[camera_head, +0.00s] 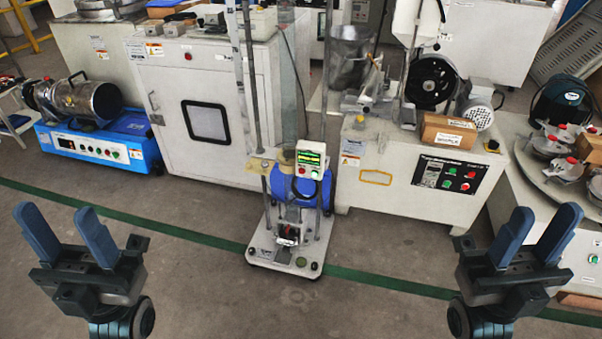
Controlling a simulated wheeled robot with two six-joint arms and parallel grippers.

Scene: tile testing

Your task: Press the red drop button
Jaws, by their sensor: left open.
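A tall drop tester with a white base plate (262,252) stands on the floor in the middle of the head view. A small control box (311,159) with a green lit display is on its column. Small buttons sit below the display, one of them looking red (301,171); their labels are too small to read. My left gripper (56,212) is at the lower left, open and empty, fingers pointing up. My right gripper (546,212) is at the lower right, also open and empty. Both are well apart from the control box and touch nothing.
A blue-based machine (95,145) stands at the left beside a white cabinet (200,105). A white machine with a button panel (446,176), also with red and green buttons, stands right of the tester. A round-topped table (545,165) is far right. The floor in front is clear.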

